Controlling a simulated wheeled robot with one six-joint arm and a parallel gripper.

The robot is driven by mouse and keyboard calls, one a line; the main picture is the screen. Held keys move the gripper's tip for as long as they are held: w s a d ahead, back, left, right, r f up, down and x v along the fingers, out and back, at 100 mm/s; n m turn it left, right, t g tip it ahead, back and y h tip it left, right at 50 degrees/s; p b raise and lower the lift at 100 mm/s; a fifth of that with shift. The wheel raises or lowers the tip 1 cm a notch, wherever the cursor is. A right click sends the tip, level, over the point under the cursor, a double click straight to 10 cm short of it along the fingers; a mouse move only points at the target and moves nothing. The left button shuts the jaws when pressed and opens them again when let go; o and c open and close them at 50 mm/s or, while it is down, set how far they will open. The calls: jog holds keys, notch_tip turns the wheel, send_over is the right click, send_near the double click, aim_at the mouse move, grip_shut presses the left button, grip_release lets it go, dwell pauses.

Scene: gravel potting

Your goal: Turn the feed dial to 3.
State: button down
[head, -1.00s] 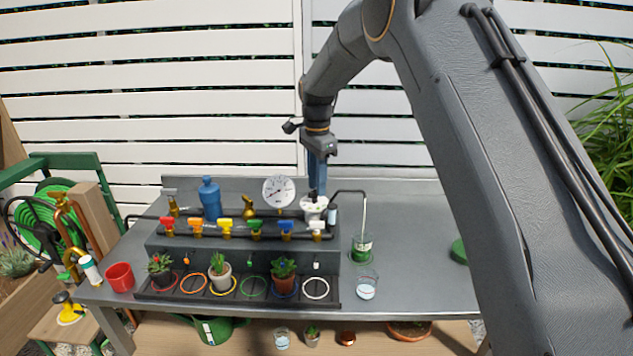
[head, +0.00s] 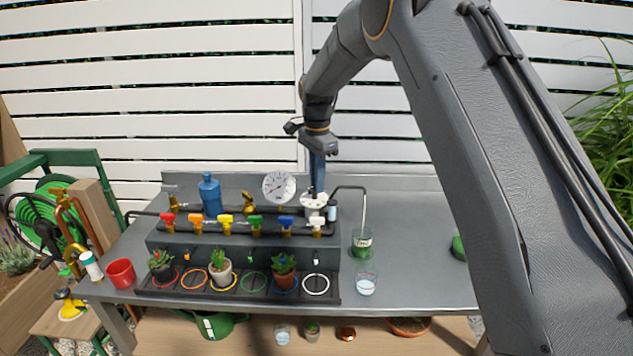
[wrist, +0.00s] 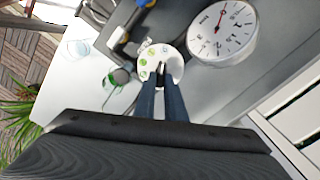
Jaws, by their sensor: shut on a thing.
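The feed dial (wrist: 175,55) is a white disc with green marks and a small dark knob at its centre. It sits on top of the white unit at the right end of the pipe. In the head view the feed dial (head: 308,198) is partly covered by my fingers. My gripper (wrist: 162,80) points down at the dial, its two blue fingers shut on the knob. My gripper (head: 316,190) also shows in the head view, over the dial. Which number the dial is set to is too small to tell.
A round gauge (head: 279,187) stands close left of the dial and a blue bottle (head: 209,196) farther left. A row of coloured valves (head: 226,222) runs in front. The right tabletop is mostly clear.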

jog(key=n, duration=0.3)
jog(key=n+b, duration=0.1)
jog(key=n, duration=0.2)
jog(key=shift+w+a+b, duration=0.15)
jog(key=shift+w+b, duration=0.05)
jog(key=shift+b, duration=0.1)
jog(key=n, duration=0.4)
jog(key=n+b, duration=0.1)
jog(key=n, duration=0.1)
jog(key=shift+a+n, duration=0.25)
jog(key=shift+n, duration=0.15)
jog(key=n, duration=0.5)
jog(key=shift+a+b, duration=0.2)
jog(key=shift+b, duration=0.15)
jog(key=n, duration=0.5)
jog(key=shift+s+a+r, duration=0.1)
jog(key=shift+s+a, duration=0.05)
jog(key=shift+n, duration=0.4)
jog(key=c, duration=1.8)
grip_release()
jog(key=shift+r+b, duration=1.3)
jog(key=shift+r, duration=2.55)
